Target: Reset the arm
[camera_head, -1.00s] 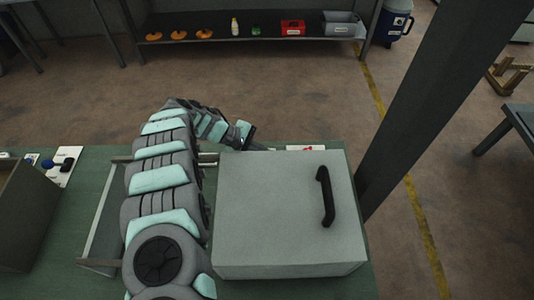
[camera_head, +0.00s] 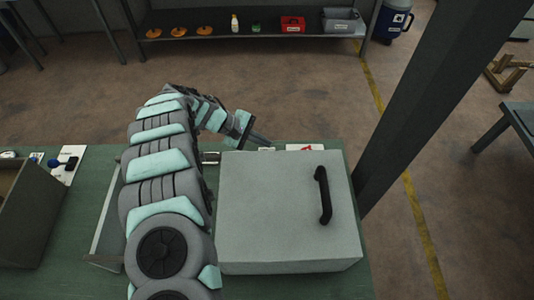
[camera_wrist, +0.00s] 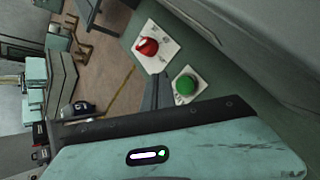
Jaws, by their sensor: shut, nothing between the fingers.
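My arm reaches up over the table in the head view, left of the grey cabinet (camera_head: 275,215). My gripper (camera_head: 268,142) is at the cabinet's back left corner, above the table's back edge, pointing right. Its fingers are shut and empty; they also show in the wrist view (camera_wrist: 158,92). In the wrist view, a red knob (camera_wrist: 147,47) on a white plate and a green button (camera_wrist: 186,85) on another lie beyond the fingers. Any contact with the cabinet cannot be told.
The cabinet has a black handle (camera_head: 323,195) on top. An open drawer (camera_head: 108,225) extends left, partly hidden by my arm. An open-topped bin (camera_head: 35,215) stands at far left. A dark post (camera_head: 440,90) rises at right. A shelf (camera_head: 250,32) stands behind, across open floor.

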